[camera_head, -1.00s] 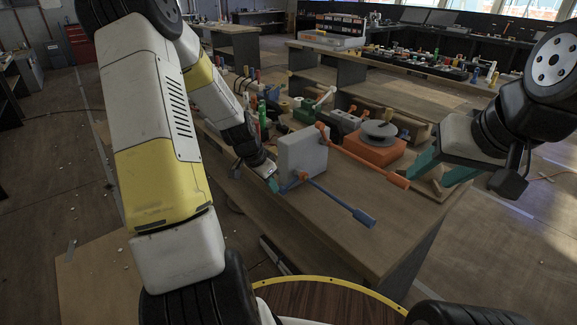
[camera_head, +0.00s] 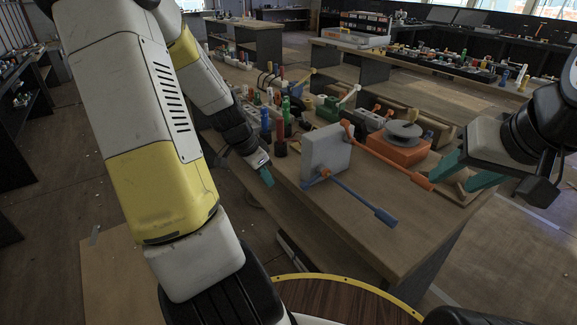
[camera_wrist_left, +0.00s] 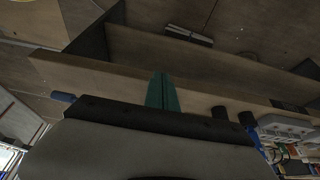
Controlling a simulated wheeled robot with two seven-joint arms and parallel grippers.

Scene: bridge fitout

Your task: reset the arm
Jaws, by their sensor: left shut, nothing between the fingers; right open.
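My left gripper (camera_head: 266,177) is shut and empty, its teal fingertips together near the left edge of the wooden workbench (camera_head: 400,245). The shut teal fingers also show in the left wrist view (camera_wrist_left: 162,92). They are apart from the grey box (camera_head: 325,150), which stands on the bench to their right. A blue lever (camera_head: 362,202) and an orange lever (camera_head: 390,157) extend from the box toward the right. My right gripper (camera_head: 468,172) is open at the right, its teal fingers spread above the bench's right part; nothing is seen between them.
An orange block with a grey disc (camera_head: 402,133) stands behind the orange lever. Several coloured bottles and tools crowd the bench's far left side. The front of the bench top is clear. Another bench with small parts (camera_head: 440,62) stands behind.

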